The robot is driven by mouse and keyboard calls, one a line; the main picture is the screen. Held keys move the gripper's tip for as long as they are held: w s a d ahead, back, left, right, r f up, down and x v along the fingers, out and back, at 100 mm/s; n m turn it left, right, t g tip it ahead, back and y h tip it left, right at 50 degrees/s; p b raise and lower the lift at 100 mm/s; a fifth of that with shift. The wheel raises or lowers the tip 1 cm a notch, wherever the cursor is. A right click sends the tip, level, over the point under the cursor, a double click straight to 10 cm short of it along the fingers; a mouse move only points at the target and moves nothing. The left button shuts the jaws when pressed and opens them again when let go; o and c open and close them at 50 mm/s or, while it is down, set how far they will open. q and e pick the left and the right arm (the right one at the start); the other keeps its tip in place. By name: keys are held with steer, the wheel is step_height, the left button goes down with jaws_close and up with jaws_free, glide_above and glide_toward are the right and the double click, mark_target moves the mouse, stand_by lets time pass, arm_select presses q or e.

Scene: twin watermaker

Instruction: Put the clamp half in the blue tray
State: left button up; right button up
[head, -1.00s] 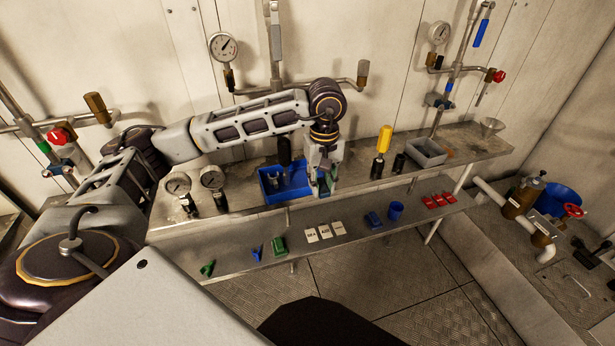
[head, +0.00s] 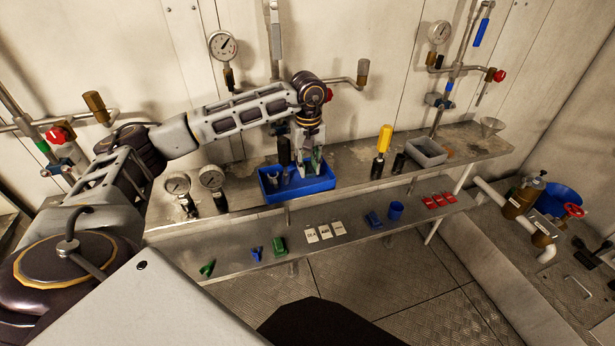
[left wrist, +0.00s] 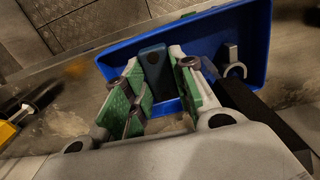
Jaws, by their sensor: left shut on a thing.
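My left gripper (head: 312,168) is over the right part of the blue tray (head: 315,187), which stands on the upper shelf. It is shut on the clamp half, largely hidden by the fingers in the head view. In the left wrist view a blue-grey piece with a round hole, seemingly the clamp half (left wrist: 153,70), shows between the green finger pads of the gripper (left wrist: 158,88), in front of the blue tray (left wrist: 245,25). I cannot tell whether it touches the tray floor. My right gripper is not in view.
A grey forked metal part (left wrist: 233,68) lies in the tray. Two gauges (head: 212,178) stand left of the tray. A yellow-handled tool (head: 384,140) and a grey bin (head: 427,151) are to the right. The lower shelf holds several small parts and white labels (head: 325,232).

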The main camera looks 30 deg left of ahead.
mark_target(308, 167)
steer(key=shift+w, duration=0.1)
arm_select(q)
steer(key=shift+f, duration=0.45)
step_height(308, 167, down, 3)
steer(key=shift+w+a+f+b, duration=0.1)
steer(key=shift+a+f+b, duration=0.1)
steer(key=shift+f+b, duration=0.25)
steer(key=shift+f, duration=0.2)
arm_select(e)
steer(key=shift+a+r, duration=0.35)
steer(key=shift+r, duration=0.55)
arm_select(q)
steer(key=o, duration=0.6)
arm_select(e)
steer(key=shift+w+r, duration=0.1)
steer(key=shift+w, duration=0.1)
